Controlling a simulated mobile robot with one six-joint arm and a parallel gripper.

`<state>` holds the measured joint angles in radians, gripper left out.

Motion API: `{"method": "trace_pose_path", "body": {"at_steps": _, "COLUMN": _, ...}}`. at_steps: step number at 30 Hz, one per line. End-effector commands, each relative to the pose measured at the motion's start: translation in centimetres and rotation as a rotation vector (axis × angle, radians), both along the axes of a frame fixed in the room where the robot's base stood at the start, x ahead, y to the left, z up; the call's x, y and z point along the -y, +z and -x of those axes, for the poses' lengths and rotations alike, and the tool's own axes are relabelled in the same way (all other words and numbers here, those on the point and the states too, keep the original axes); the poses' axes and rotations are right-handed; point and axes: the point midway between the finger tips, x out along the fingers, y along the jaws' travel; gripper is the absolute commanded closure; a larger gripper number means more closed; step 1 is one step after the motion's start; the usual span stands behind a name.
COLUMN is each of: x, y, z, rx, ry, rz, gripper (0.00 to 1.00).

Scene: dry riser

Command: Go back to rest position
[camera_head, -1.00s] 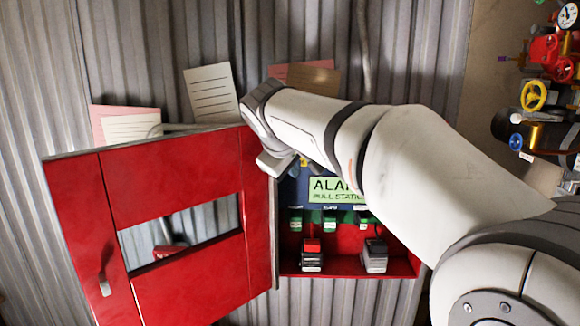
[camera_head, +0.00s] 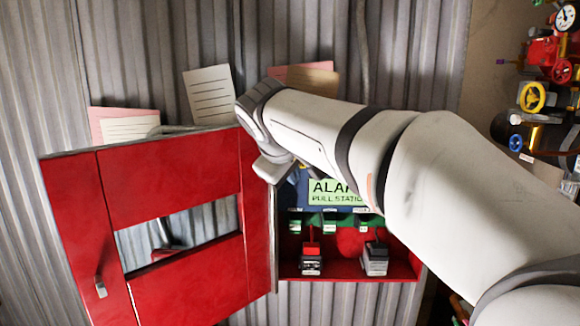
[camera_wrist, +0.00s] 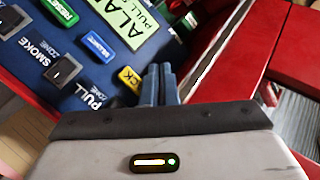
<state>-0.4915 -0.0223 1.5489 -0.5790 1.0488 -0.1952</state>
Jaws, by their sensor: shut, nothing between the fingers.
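My gripper (camera_wrist: 157,84) shows in the wrist view with its two blue-grey fingers together and nothing between them. It points at the blue alarm panel (camera_wrist: 62,38), over the area of a yellow button and the "PULL" label. Whether the fingertips touch the panel cannot be told. In the head view my arm reaches from the right into the open red cabinet and hides the fingers and much of the panel. The green "ALARM PULL STATION" sign (camera_head: 334,192) is partly covered by the arm.
The red cabinet door (camera_head: 170,190) stands open at left, close beside my wrist. Two switch-like devices (camera_head: 311,262) (camera_head: 375,260) sit on the cabinet's lower shelf. Paper notes (camera_head: 210,95) are on the corrugated wall. Valves and pipes (camera_head: 535,97) are at the far right.

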Motion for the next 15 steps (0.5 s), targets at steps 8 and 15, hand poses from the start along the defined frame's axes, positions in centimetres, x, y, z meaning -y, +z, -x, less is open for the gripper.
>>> {"method": "trace_pose_path", "body": {"at_steps": 8, "x": 6.3, "y": -6.7, "z": 4.7, "rx": -0.134, "ry": -0.149, "rz": -0.12, "gripper": 1.0}}
{"method": "trace_pose_path", "body": {"at_steps": 15, "x": 13.3, "y": -17.8, "z": 15.2, "rx": -0.322, "ry": -0.446, "rz": -0.36, "gripper": 1.0}}
